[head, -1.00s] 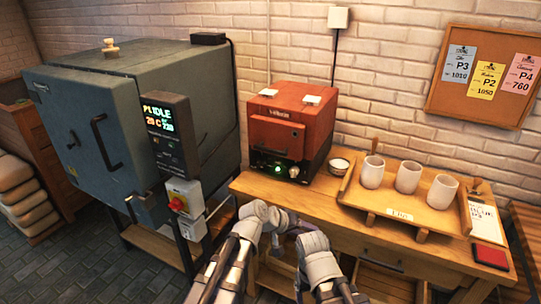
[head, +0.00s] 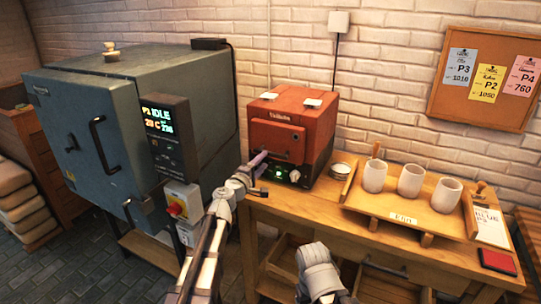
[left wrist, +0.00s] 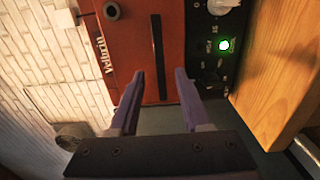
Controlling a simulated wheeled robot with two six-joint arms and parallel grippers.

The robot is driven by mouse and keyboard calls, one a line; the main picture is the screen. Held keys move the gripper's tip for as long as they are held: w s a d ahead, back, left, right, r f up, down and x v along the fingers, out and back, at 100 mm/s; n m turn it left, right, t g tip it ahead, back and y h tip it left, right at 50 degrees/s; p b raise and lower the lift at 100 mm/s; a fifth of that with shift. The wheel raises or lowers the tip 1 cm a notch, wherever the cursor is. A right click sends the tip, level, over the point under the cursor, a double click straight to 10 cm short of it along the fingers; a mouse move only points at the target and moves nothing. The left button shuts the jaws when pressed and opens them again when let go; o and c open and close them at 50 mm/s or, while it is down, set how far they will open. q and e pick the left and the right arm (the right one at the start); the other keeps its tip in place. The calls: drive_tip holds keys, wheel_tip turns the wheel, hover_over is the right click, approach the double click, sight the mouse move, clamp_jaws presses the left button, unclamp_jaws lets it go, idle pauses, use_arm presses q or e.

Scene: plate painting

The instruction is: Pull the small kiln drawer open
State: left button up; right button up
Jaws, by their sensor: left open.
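The small red kiln (head: 285,138) stands on the wooden bench, with a red front and a dark control strip below it. In the left wrist view its red front (left wrist: 130,40) appears turned sideways, with a long dark bar (left wrist: 157,50) and a round dark knob (left wrist: 112,11). My left gripper (head: 258,165) is at the kiln's lower left front. Its purple fingers (left wrist: 158,80) are open and empty, with the dark bar lying ahead between them; I cannot tell how far ahead. My right arm shows at the bottom middle; its fingers do not show.
The large grey kiln (head: 100,120) stands left of the bench. A small bowl (head: 340,168) and a wooden tray (head: 403,217) with white cups (head: 410,180) are right of the red kiln. Below the bench top are open wooden compartments (head: 285,258).

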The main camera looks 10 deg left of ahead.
sight(270, 155)
use_arm(q)
drive_tip(key=x, duration=0.6)
drive_tip(key=shift+w+d, duration=0.1)
drive_tip(key=shift+w, duration=0.2)
drive_tip(key=shift+s, duration=0.1)
drive_tip(key=shift+c, duration=0.4)
clamp_jaws()
idle(0.5)
